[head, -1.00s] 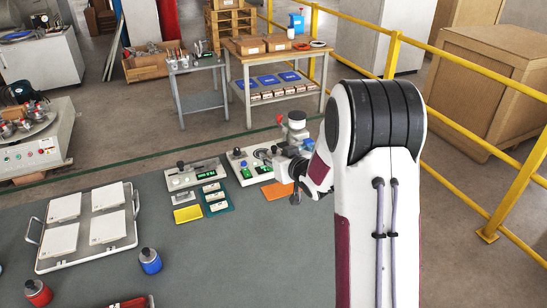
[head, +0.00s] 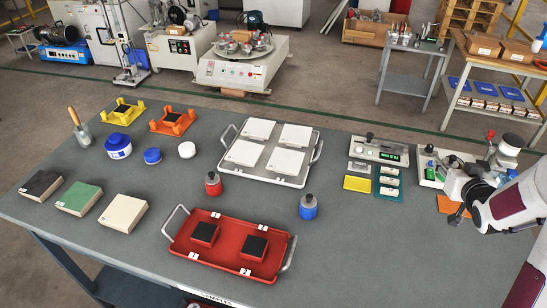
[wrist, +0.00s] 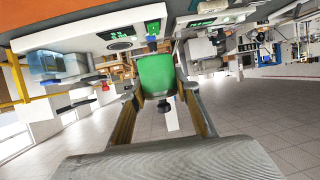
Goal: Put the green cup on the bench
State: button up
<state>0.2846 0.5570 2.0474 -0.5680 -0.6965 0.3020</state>
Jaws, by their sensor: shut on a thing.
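The green cup (wrist: 155,75) shows in the wrist view between the two fingers of my gripper (wrist: 159,92). My gripper is shut on it. In the head view my gripper (head: 459,213) is at the right, by the orange tile and the instruments on the bench (head: 345,250). The bench has a wide grey top. I cannot make out the cup for sure in the head view, nor whether it touches anything below.
A measuring instrument (head: 380,150) and a second device (head: 427,180) stand close to my gripper. Tile samples (head: 357,183) lie to its left. A red tray (head: 226,262) and a white-tile tray (head: 303,178) occupy the middle. The front right is clear.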

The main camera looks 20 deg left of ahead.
jog(key=a+n+y, duration=0.1)
jog(key=a+y, duration=0.1)
jog(key=a, duration=1.3)
jog(key=a+n+g+y, duration=0.1)
jog(key=a+n, duration=0.1)
jog(key=a, duration=1.3)
jog(key=s+a+n+y, duration=0.1)
jog(key=a+n+y, duration=0.1)
jog(key=a, duration=1.3)
jog(key=shift+a+g+y, duration=0.3)
jog(key=shift+a+g, duration=0.1)
jog(key=s+a, duration=0.6)
jog(key=a, duration=0.4)
jog(key=s+a, duration=0.7)
jog(key=a, duration=0.4)
jog(key=s+a, duration=0.6)
jog(key=a, duration=0.5)
jog(key=shift+s+a+r, duration=0.25)
jog(key=shift+s, duration=0.15)
jog(key=shift+f, duration=3.15)
